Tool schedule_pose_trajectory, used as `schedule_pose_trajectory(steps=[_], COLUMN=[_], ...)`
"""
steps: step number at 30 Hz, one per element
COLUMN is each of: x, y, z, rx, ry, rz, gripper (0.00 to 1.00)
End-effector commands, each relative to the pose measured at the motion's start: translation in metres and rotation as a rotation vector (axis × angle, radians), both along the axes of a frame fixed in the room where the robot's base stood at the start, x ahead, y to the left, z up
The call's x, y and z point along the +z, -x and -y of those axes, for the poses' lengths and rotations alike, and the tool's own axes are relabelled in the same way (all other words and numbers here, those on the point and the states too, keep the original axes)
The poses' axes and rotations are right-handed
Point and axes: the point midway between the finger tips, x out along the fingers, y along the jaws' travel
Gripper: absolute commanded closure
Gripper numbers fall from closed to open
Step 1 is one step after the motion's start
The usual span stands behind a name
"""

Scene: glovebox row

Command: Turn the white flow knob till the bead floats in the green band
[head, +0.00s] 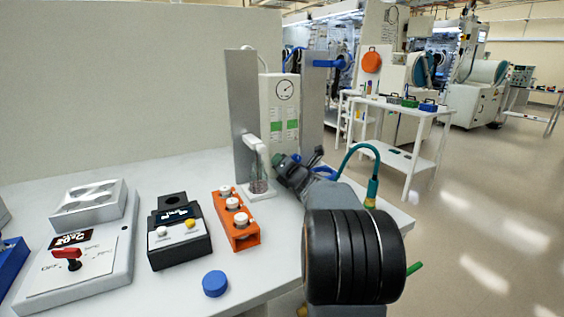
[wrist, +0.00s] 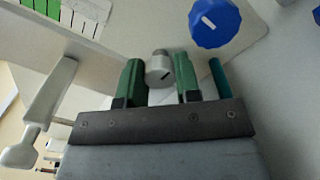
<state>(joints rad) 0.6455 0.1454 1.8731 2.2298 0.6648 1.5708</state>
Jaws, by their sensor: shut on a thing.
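The white flow knob (wrist: 159,70) sits between the two green fingers of my gripper (wrist: 158,82) in the wrist view, and the gripper is shut on it. A dark pointer line shows on its face. In the head view my gripper (head: 286,163) is at the lower front of the pale flowmeter panel (head: 266,100) and hides the knob. The panel carries two scales, each with a green band (head: 276,127). The bead is too small to make out. Part of the green scale also shows in the wrist view (wrist: 46,6).
A blue knob (wrist: 213,22) with a white line is close beside the fingers. A bubbler (head: 259,178) stands left of my gripper. An orange vial rack (head: 237,232), black device (head: 180,243), blue cap (head: 215,283) and switch box (head: 100,265) are on the bench.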

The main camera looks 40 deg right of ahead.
Motion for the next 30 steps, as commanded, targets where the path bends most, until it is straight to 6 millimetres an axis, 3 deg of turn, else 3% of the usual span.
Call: schedule_pose_trajectory(steps=[13, 14, 21, 30], x=[-0.0001, -0.0001, -0.0001, 0.0004], y=[-0.0001, -0.0001, -0.0001, 0.0022], z=[-0.0001, -0.0001, -0.0001, -0.0003], rx=[0.001, 0.001, 0.000, 0.000], ry=[-0.009, -0.009, -0.008, -0.008], rz=[0.002, 0.002, 0.001, 0.001], gripper=[0.93, 0.68, 0.45, 0.44])
